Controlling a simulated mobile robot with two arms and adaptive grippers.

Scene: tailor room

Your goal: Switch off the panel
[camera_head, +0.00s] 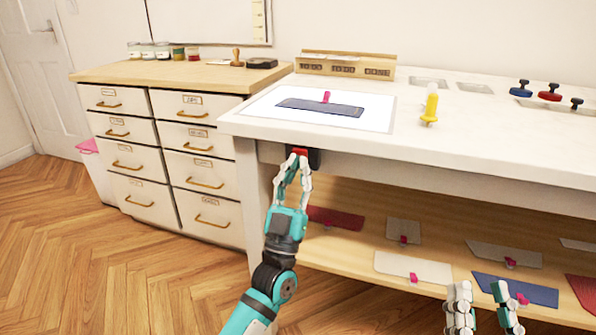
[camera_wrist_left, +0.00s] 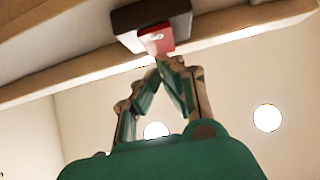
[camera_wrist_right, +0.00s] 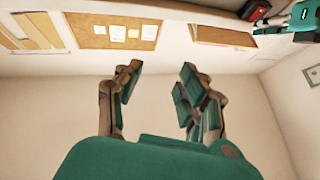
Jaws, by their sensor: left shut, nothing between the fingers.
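A white panel (camera_head: 262,112) lies on the left part of the worktable, with a dark grey piece (camera_head: 318,107) and a pink clip on it; its surface looks bright white. A red switch (camera_head: 299,151) in a dark housing (camera_head: 315,157) sits under the table's front edge. It also shows in the left wrist view as a red rocker (camera_wrist_left: 157,38) in its dark housing (camera_wrist_left: 128,18). My left gripper (camera_head: 298,162) is shut and empty, its fingertips at the switch's lower edge; contact is unclear. My right gripper (camera_head: 480,288) is open and empty, low before the shelf.
The worktable (camera_head: 460,135) also holds a yellow-handled tool (camera_head: 430,105), a wooden box (camera_head: 345,65) and several knobbed stamps at right. The shelf (camera_head: 350,250) below holds several fabric pieces with pink clips. A drawer cabinet (camera_head: 165,75) stands at left. The floor in front is clear.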

